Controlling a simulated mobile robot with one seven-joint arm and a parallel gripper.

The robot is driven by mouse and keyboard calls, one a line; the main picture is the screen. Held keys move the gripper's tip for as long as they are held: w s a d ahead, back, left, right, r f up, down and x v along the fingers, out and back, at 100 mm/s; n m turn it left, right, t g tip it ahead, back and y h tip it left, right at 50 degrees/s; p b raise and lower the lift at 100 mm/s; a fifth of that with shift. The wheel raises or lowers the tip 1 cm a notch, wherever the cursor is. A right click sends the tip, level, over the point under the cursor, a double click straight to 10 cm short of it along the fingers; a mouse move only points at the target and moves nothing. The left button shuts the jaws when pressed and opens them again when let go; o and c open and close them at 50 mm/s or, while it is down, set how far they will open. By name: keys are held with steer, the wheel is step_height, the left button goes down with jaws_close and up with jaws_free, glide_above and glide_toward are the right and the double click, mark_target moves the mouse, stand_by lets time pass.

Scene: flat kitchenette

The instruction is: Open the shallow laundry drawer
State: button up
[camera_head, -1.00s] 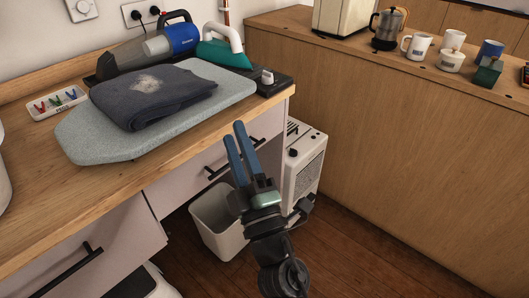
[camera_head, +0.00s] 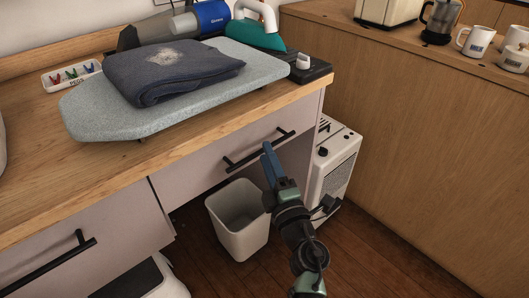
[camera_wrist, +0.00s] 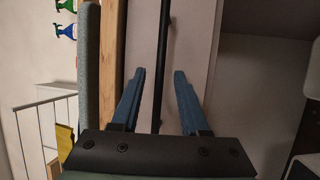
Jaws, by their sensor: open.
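The shallow drawer (camera_head: 212,170) is a pale front under the worktop, with a black bar handle (camera_head: 258,149); it looks closed. My gripper (camera_head: 268,150) is at the right part of this handle, its blue fingers pointing up toward it. In the wrist view the open fingers of my gripper (camera_wrist: 157,72) stand either side of the black handle (camera_wrist: 162,50), which runs lengthwise between them. No finger visibly touches the bar, and I cannot tell how deep it sits between them.
A second front with a black handle (camera_head: 48,264) is at the lower left. A pale bin (camera_head: 240,222) stands below the drawer, beside a white heater (camera_head: 334,165). An ironing board (camera_head: 90,110) with a folded dark cloth (camera_head: 170,68) lies on the worktop.

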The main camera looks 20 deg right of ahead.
steer(key=shift+w+d+r, duration=0.1)
steer(key=shift+w+r, duration=0.05)
steer(key=shift+w, duration=0.55)
steer(key=shift+w+r, duration=0.1)
steer(key=shift+w, duration=0.6)
jaws_close()
stand_by(0.5)
